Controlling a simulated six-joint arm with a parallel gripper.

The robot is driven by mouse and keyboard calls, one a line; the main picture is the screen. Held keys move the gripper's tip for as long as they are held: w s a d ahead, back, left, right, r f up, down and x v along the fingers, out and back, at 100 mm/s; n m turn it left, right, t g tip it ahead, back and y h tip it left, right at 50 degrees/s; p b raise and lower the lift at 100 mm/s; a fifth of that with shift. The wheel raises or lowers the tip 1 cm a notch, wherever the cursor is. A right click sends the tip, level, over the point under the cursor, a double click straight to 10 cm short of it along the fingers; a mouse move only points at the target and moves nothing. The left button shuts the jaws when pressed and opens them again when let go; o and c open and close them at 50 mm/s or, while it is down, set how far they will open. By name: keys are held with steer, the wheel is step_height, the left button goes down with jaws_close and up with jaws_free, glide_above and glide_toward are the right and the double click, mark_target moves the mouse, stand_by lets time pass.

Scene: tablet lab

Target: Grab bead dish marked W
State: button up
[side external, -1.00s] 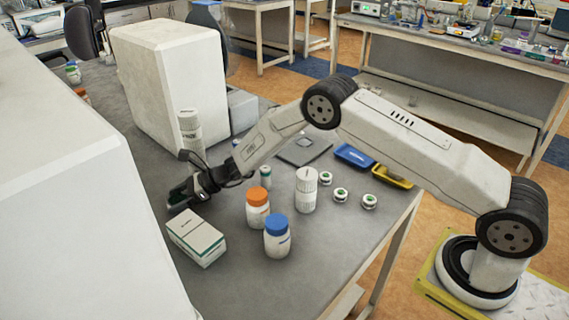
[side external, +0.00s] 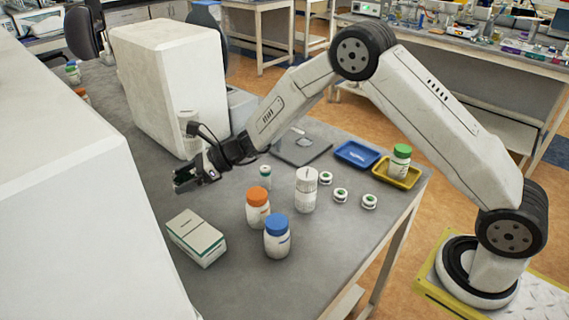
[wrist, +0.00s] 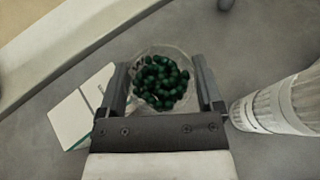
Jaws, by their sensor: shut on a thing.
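My gripper (side external: 192,180) is shut on a clear round dish of dark green beads (side external: 184,175), held above the grey table. The wrist view shows the dish (wrist: 160,55) between the two fingers of my gripper (wrist: 161,75), with green beads filling its middle. In the side view the fingers hide much of the dish.
Orange-capped (side external: 258,208), blue-capped (side external: 277,237) and white (side external: 306,190) bottles stand to the right. Blue (side external: 357,155) and yellow (side external: 397,172) trays lie at the table's right.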

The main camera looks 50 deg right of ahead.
steer(key=s+d+r, duration=0.2)
steer(key=s+r, duration=0.2)
steer(key=s, duration=0.5)
steer(key=shift+d+r, duration=0.15)
stand_by(0.5)
